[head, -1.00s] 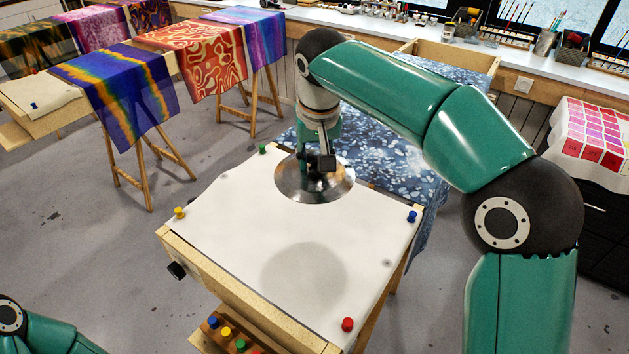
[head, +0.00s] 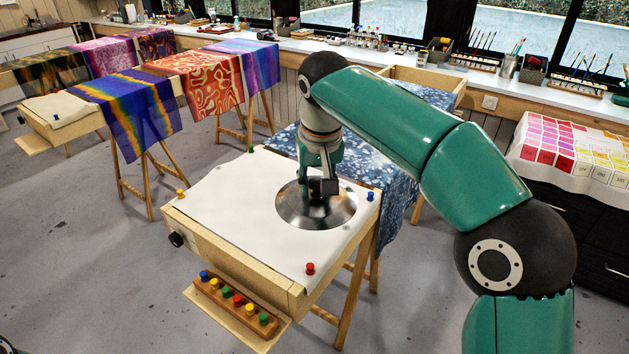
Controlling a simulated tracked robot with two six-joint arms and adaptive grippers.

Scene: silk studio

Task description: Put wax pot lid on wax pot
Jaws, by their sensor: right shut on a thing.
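The wax pot lid looks to be the round shiny metal disc (head: 290,208) above or on the white sheet of the frame table. My right gripper (head: 322,194) points down at the middle of this disc and is shut on it, probably by its handle, which the fingers hide. I cannot tell how high the disc is above the sheet. I cannot make out the wax pot in this view. My left gripper is out of view.
The frame table (head: 225,207) has coloured pins at its edges and a rack of coloured knobs (head: 237,303) in front. Blue patterned cloth (head: 398,185) hangs behind it. Dyed silks hang on trestles at left. A long counter (head: 395,59) with jars and brushes runs along the back.

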